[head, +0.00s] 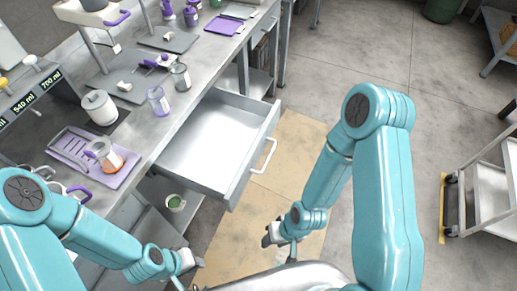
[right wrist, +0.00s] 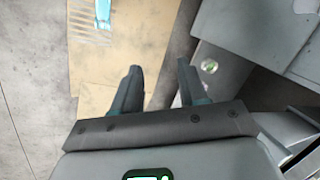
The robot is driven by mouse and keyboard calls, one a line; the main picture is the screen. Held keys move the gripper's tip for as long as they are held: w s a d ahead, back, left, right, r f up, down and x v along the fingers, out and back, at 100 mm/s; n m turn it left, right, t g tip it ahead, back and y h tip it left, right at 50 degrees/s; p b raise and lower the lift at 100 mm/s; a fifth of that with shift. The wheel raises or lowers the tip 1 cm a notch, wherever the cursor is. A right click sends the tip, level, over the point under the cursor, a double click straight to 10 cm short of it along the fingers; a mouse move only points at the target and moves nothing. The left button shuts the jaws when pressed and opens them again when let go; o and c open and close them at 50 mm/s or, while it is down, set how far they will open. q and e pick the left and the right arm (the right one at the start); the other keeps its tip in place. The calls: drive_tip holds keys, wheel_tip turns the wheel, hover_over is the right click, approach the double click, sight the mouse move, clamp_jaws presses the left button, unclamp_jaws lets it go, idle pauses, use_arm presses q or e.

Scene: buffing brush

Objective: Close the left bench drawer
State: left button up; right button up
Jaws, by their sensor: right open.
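The bench drawer (head: 212,145) is pulled out from the grey bench (head: 215,70) in the head view. It is empty, and its front carries a pale bar handle (head: 265,157). My right gripper (head: 273,236) is below and apart from the handle in the head view. In the right wrist view its two fingers (right wrist: 160,70) are spread with nothing between them. My left gripper (head: 188,263) is at the lower left, below the drawer in the picture and apart from it. It is too small to tell whether its jaws are open.
A purple tray (head: 85,160), a white pot (head: 99,107) and several glasses stand on the bench top. A green-and-white cup (head: 175,203) is on the lower shelf near the drawer. A cart (head: 485,185) stands at the right. Tan floor mat lies before the drawer.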

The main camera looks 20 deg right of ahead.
drive_tip(key=shift+w+d+f, duration=0.1)
drive_tip(key=shift+w+f, duration=0.15)
drive_tip(key=c, duration=0.5)
drive_tip(key=shift+m+t, duration=0.4)
drive_tip(key=shift+m, duration=0.4)
drive_tip(key=w+d+b, duration=0.1)
drive_tip(key=b, duration=0.1)
drive_tip(key=w+d+f+b, duration=0.1)
drive_tip(key=w+b, duration=0.1)
drive_tip(key=w+d+f+b, duration=0.1)
drive_tip(key=w+b, duration=0.1)
drive_tip(key=shift+w+f, duration=0.2)
drive_tip(key=shift+f, duration=0.05)
clamp_jaws()
drive_tip(key=m+t+y+b, duration=0.3)
drive_tip(key=m+t+b, duration=0.15)
drive_tip(key=b, duration=1.05)
approach(256, 159)
drive_tip(key=shift+t, duration=0.25)
drive_tip(key=b+x, duration=0.1)
drive_tip(key=x, duration=0.5)
drive_tip(key=shift+s+f, duration=0.15)
drive_tip(key=shift+s, duration=0.05)
